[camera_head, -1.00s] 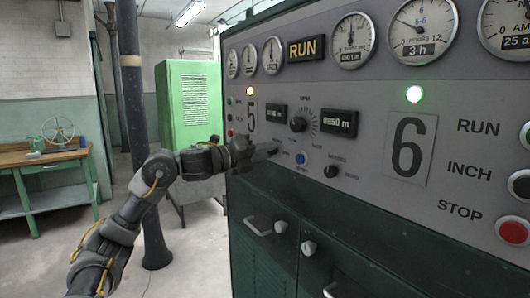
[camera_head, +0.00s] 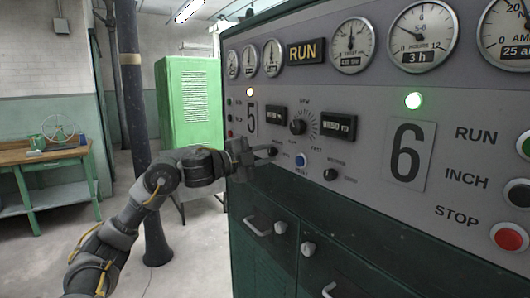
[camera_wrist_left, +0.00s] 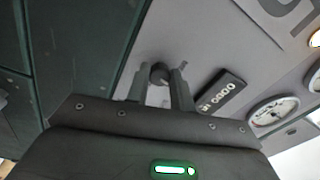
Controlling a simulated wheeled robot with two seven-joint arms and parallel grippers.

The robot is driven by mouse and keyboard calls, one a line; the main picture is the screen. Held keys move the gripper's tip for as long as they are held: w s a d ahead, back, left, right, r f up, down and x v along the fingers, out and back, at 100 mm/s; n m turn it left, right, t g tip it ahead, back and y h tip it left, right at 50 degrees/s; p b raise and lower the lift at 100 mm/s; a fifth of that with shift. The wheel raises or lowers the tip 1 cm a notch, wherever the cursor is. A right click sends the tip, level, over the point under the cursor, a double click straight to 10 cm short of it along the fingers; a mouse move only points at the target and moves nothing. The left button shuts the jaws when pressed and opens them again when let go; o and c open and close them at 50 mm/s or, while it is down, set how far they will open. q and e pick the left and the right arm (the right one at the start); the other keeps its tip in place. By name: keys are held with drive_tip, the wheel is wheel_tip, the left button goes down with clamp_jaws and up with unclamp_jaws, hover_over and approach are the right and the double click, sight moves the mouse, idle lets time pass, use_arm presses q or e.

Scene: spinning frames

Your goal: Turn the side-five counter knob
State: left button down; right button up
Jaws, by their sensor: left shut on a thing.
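The side-five part of the grey panel carries a big "5" (camera_head: 251,118), a small left display (camera_head: 276,115) and a right display (camera_head: 339,126). My left gripper (camera_head: 271,151) is at the panel, below the left display. In the left wrist view its two fingers (camera_wrist_left: 160,82) stand on either side of a small dark round knob (camera_wrist_left: 160,72), shut on it. The counter display (camera_wrist_left: 220,91) shows just right of the fingers there. My right gripper is not in view.
Cabinet handles (camera_head: 258,227) stick out below. A dark post (camera_head: 140,150) stands behind my left arm, with a green cabinet (camera_head: 190,105) beyond.

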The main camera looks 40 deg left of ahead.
use_arm(q)
drive_tip(key=shift+n+p, duration=0.3)
drive_tip(key=shift+n, duration=0.9)
drive_tip(key=c, duration=2.2)
unclamp_jaws()
drive_tip(key=c, duration=1.2)
unclamp_jaws()
drive_tip(key=b+v, duration=0.7)
drive_tip(key=v, duration=0.4)
drive_tip(key=shift+b, duration=0.3)
